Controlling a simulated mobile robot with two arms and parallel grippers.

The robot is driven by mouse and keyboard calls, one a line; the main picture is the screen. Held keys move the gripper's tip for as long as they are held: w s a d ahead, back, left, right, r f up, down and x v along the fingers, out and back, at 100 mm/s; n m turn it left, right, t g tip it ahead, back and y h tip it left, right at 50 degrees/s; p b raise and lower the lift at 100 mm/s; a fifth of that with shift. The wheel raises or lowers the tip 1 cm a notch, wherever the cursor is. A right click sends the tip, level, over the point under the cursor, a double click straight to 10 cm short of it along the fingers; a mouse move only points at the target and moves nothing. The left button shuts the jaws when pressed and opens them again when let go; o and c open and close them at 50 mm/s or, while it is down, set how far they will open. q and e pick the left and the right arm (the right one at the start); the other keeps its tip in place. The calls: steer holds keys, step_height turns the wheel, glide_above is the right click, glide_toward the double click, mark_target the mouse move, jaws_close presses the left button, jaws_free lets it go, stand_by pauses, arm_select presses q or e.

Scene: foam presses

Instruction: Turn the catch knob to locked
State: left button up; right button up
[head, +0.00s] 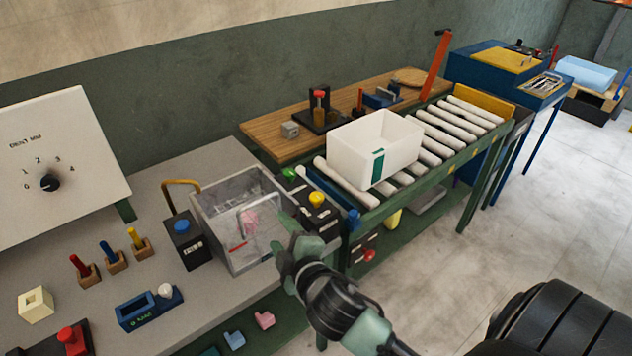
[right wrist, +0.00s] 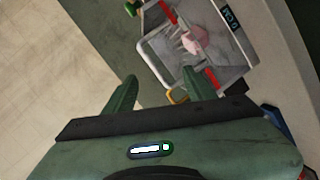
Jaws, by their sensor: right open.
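A grey press box (head: 225,232) with a clear front guard (head: 262,222) stands on the bench, with a pink piece (head: 249,220) inside. The guard has a pale frame and red strips; it also shows in the right wrist view (right wrist: 160,62), with the pink piece (right wrist: 193,41) behind it. I cannot make out a catch knob marked locked. My right gripper (head: 284,250) is open and empty, just in front of the guard's right side. Its two fingers (right wrist: 160,90) show apart in the right wrist view, pointing at the guard. My left gripper is out of view.
Black boxes with a blue button (head: 182,226) and a yellow button (head: 316,198) flank the press. A dial panel (head: 60,160) stands at left. A white bin (head: 372,148) sits on the roller conveyor (head: 440,140). Small tools and blocks occupy the front bench.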

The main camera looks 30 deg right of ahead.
steer(key=w+a+r+n+t+y, duration=0.2)
steer(key=a+r+n+t+y, duration=0.15)
steer(key=r+n, duration=0.35)
steer(key=w+a+r+n+t+y, duration=0.2)
steer(key=a+r+n+y, duration=0.15)
steer(key=r, duration=0.45)
steer(key=s+a+r+n+g+y, duration=0.1)
steer(key=a+r+n+g+y, duration=0.1)
steer(key=a+n+y, duration=0.45)
steer(key=a+r+n+g+y, duration=0.1)
steer(key=a+r+n+y, duration=0.15)
steer(key=n, duration=0.75)
steer(key=n+g+h, duration=1.4)
steer(key=n+h, duration=0.3)
steer(key=n, duration=0.8)
glide_toward(317, 196)
steer(key=f, duration=0.1)
steer(key=p+x, duration=0.1)
steer(key=x, duration=0.2)
steer(key=p+x, duration=0.2)
steer(key=x, duration=0.1)
steer(key=shift+w+d+f, duration=0.1)
steer(key=shift+w+d, duration=0.05)
steer(key=shift+w, duration=0.15)
steer(key=shift+w+d+f, duration=0.15)
steer(key=shift+f, duration=0.45)
